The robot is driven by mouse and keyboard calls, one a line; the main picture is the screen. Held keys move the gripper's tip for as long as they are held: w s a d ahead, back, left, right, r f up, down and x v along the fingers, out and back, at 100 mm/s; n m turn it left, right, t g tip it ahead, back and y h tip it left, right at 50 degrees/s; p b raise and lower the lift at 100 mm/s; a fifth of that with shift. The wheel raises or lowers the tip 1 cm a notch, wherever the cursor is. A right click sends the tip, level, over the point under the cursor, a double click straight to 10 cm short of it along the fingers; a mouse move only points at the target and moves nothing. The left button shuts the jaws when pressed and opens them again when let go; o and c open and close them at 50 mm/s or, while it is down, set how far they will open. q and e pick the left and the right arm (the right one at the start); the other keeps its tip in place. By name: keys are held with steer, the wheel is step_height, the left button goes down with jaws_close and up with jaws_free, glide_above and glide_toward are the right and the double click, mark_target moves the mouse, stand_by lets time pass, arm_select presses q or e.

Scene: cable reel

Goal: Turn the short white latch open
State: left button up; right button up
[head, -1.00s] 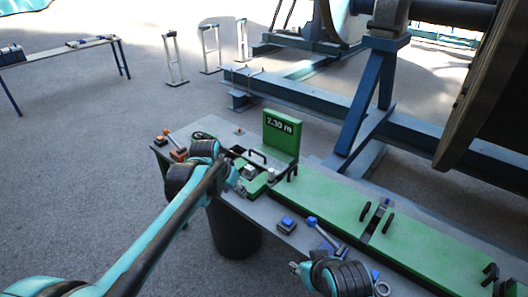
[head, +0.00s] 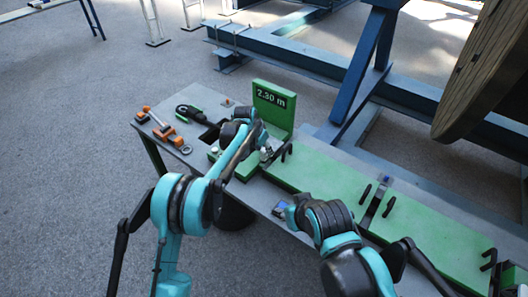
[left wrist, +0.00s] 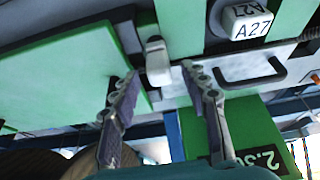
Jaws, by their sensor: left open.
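In the left wrist view the short white latch (left wrist: 157,61) stands at the edge of a green plate, by a grey metal strip. My left gripper (left wrist: 160,70) is open, with one finger on each side of the latch; I cannot tell whether either touches it. In the head view my left gripper (head: 264,154) is low over the green bench unit, in front of the sign marked 2.30 m (head: 275,105), and largely covers the latch area. My right gripper (head: 290,213) is over the bench's front edge, its fingers too small to read.
A white block marked A27 (left wrist: 247,22) and a black handle (left wrist: 250,72) are close to the left gripper. Orange-based tools (head: 165,131) lie at the bench's left end. A long green plate (head: 330,190) with black handles runs right. A large reel (head: 485,80) stands behind.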

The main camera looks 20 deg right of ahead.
arm_select(q)
steer(key=shift+x, duration=0.85)
jaws_close()
